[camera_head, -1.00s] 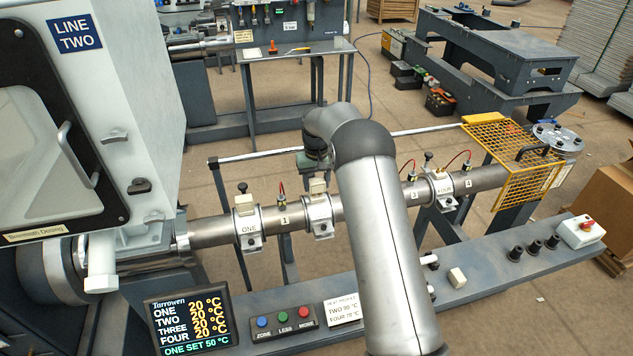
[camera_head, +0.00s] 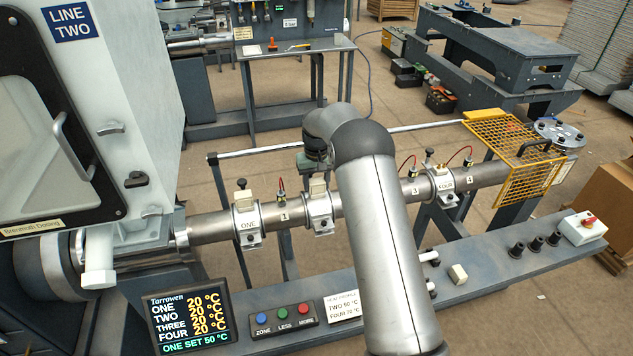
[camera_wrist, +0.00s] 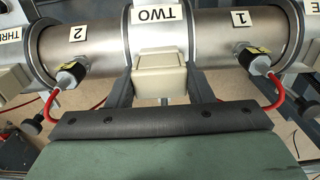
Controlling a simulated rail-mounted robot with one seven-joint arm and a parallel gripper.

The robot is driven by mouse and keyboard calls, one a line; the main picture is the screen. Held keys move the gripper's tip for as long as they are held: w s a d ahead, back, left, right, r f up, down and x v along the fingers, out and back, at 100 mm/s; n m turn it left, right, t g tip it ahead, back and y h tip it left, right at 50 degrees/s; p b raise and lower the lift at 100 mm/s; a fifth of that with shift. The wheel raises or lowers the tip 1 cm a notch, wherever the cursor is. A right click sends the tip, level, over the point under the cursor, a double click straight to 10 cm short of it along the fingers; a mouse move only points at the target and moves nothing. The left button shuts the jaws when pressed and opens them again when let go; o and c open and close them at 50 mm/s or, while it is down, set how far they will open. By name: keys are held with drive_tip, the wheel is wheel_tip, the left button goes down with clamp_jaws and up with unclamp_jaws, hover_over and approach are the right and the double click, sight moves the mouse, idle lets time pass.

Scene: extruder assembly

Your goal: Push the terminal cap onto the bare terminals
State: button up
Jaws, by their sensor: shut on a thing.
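In the wrist view, my gripper (camera_wrist: 161,90) has a dark finger on each side of a beige terminal cap (camera_wrist: 160,76) and is shut on it. The cap sits against the heater band marked TWO (camera_wrist: 161,32), between the two red-wired sensors. Whether it is fully seated cannot be told, and the terminals under it are hidden. In the head view, the cap (camera_head: 318,187) shows on top of band TWO, just below my wrist. Band THREE is hidden behind my arm in the head view.
Band ONE (camera_head: 248,224) and band FOUR (camera_head: 445,187) flank band TWO along the barrel. Red-wired sensors (camera_wrist: 70,74) stand close beside the fingers. A yellow mesh guard (camera_head: 513,155) covers the barrel's right end. The control bench (camera_head: 385,300) runs in front.

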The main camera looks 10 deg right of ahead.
drive_tip(key=o, duration=1.1)
drive_tip(key=shift+c, duration=0.2)
wheel_tip(320, 180, up, 17)
drive_tip(key=b, duration=0.2)
drive_tip(key=shift+r, duration=0.2)
